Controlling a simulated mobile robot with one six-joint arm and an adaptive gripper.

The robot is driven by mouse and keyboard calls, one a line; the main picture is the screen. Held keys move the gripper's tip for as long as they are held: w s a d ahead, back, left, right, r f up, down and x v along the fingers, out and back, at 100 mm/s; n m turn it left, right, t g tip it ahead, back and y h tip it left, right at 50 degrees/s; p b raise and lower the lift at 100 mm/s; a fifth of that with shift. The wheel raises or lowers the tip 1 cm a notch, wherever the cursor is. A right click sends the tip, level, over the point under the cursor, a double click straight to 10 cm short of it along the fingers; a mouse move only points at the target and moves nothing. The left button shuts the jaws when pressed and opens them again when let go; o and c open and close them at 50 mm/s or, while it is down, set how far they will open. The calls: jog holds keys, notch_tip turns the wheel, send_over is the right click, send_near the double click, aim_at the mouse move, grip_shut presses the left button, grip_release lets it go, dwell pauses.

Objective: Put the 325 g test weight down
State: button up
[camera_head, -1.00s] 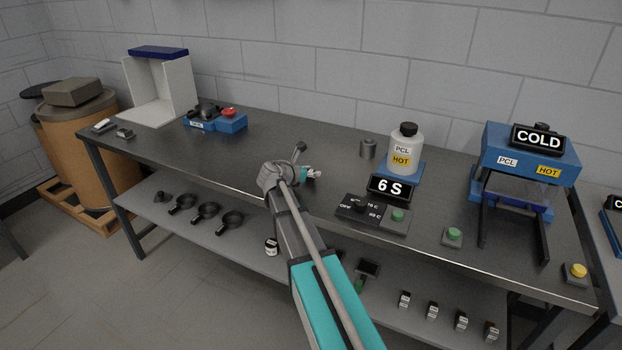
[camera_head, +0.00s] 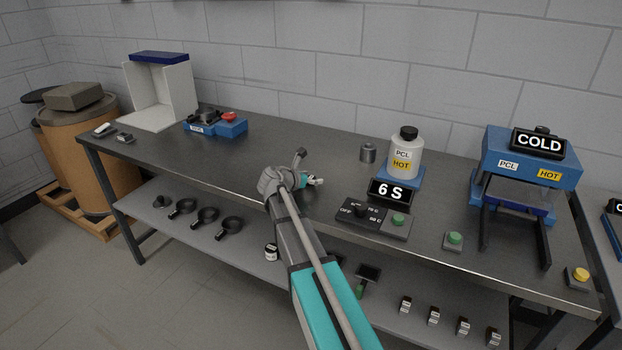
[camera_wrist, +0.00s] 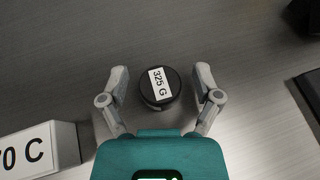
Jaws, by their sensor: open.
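The 325 g test weight (camera_wrist: 158,84) is a dark round cylinder with a white "325 G" label on its top. In the wrist view it stands upright on the bare metal bench top (camera_wrist: 60,50), between my fingers. My gripper (camera_wrist: 160,78) is open around it, with a gap showing on either side. In the head view my gripper (camera_head: 312,181) is low over the bench near its front edge, and the weight cannot be made out there.
A white block (camera_wrist: 40,148) ending in "0 C" lies at lower left in the wrist view. In the head view a control box (camera_head: 372,217), a PCL bottle (camera_head: 405,158) and a grey cylinder (camera_head: 367,152) stand right of my gripper.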

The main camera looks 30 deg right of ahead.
jog(key=shift+r, duration=0.15)
jog(key=shift+s+a+r+p, duration=0.1)
jog(key=shift+a+r+p, duration=0.1)
jog(key=shift+p, duration=0.1)
jog(key=p+v, duration=0.3)
jog(key=v, duration=0.7)
jog(key=shift+d+p, duration=0.1)
jog(key=shift+p, duration=0.25)
jog(key=shift+v, duration=0.85)
jog(key=shift+f, duration=0.1)
